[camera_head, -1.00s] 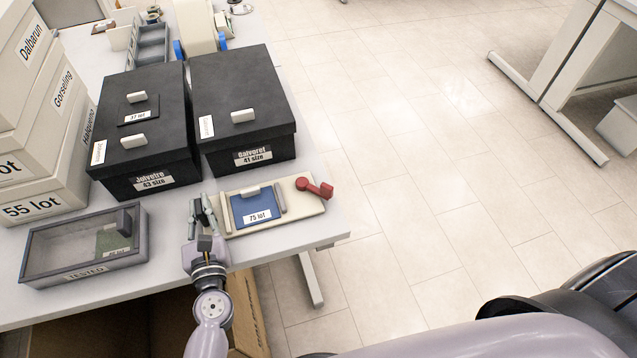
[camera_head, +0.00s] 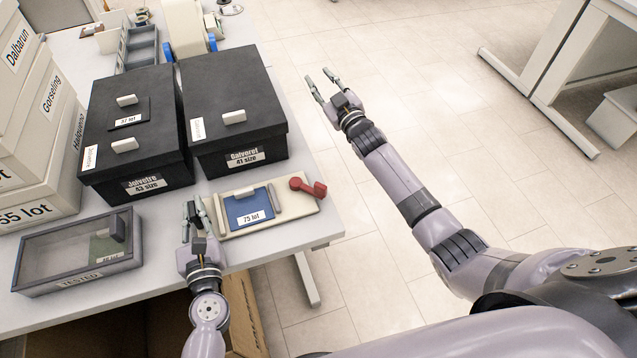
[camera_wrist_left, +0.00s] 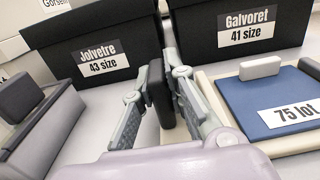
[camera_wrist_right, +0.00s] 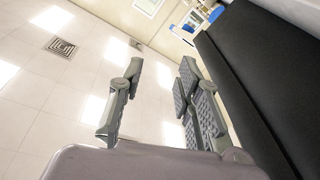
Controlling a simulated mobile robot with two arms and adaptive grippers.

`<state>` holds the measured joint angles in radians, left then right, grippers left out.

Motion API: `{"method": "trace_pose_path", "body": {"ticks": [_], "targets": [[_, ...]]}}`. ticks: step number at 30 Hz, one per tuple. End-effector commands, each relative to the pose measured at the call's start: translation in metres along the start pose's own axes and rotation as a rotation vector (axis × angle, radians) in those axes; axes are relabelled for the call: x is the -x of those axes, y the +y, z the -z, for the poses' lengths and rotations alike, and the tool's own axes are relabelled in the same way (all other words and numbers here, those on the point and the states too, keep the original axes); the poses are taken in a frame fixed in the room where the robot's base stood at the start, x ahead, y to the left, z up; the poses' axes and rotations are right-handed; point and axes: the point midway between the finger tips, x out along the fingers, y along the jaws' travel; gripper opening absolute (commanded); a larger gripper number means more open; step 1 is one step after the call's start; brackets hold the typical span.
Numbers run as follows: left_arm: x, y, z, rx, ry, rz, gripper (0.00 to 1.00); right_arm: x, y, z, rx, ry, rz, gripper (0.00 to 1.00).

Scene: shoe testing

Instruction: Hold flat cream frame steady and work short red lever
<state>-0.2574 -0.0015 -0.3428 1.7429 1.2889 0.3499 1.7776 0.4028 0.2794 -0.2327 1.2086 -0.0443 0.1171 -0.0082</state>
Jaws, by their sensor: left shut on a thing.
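The flat cream frame (camera_head: 304,205) lies on the table's near right part, holding a blue plate (camera_head: 245,206) labelled "75 lot". The short red lever (camera_head: 308,188) is at its right end, its arm pointing right. My left gripper (camera_head: 194,206) is at the frame's left edge, shut on it; the exact contact is hard to see. The left wrist view shows its fingers (camera_wrist_left: 168,90) beside the frame's edge (camera_wrist_left: 208,82). My right gripper (camera_head: 323,83) is open and empty, out beyond the table's right edge; it also shows in the right wrist view (camera_wrist_right: 158,95).
Two black boxes (camera_head: 225,90) (camera_head: 128,122) stand behind the frame. A grey tray marked "TESTED" (camera_head: 78,279) is at the left. Stacked cream boxes (camera_head: 38,190) rise further left. Open floor lies right of the table.

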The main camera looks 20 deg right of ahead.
Motion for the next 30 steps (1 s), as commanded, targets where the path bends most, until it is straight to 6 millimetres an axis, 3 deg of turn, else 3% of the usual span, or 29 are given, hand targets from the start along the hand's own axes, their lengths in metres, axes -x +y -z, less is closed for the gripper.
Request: {"method": "trace_pose_path", "body": {"ticks": [1,5,6,9,12,14,17,19,21,25,27,30], "targets": [[0.0,0.0,0.0,0.0,0.001,0.0,0.0,-0.014,0.008,0.048,0.048,0.105,0.004,0.32],[0.0,0.0,0.0,0.0,0.001,0.001,0.0,-0.025,-0.001,0.163,0.212,0.385,0.06,0.32],[0.0,0.0,0.0,0.0,0.001,0.001,0.0,-0.022,-0.012,0.197,0.276,0.478,0.092,0.32],[0.0,0.0,0.0,0.0,0.001,0.001,0.0,-0.002,-0.054,0.273,0.46,0.723,0.207,0.32],[0.0,0.0,0.0,0.0,0.001,0.001,0.0,0.04,-0.112,0.326,0.68,0.98,0.377,0.32],[0.0,0.0,0.001,0.0,0.001,0.001,0.0,0.07,-0.147,0.34,0.819,1.121,0.503,0.32],[0.0,0.0,0.001,0.0,0.001,0.0,0.0,0.122,-0.195,0.333,1.056,1.313,0.74,0.32],[0.0,0.0,0.001,0.0,0.001,0.0,0.0,0.154,-0.215,0.309,1.227,1.41,0.927,0.32],[0.0,0.0,0.001,0.0,0.001,0.0,0.0,0.181,-0.222,0.276,1.401,1.468,1.128,0.32],[0.0,0.0,0.001,0.0,0.001,0.0,0.0,0.211,-0.202,0.206,1.709,1.462,1.509,0.32],[0.0,0.0,0.001,0.0,0.001,0.0,0.0,0.219,-0.179,0.174,1.851,1.404,1.693,0.32],[0.0,0.0,0.001,0.0,0.001,0.0,0.0,0.223,-0.144,0.144,2.008,1.291,1.903,0.32]]}}
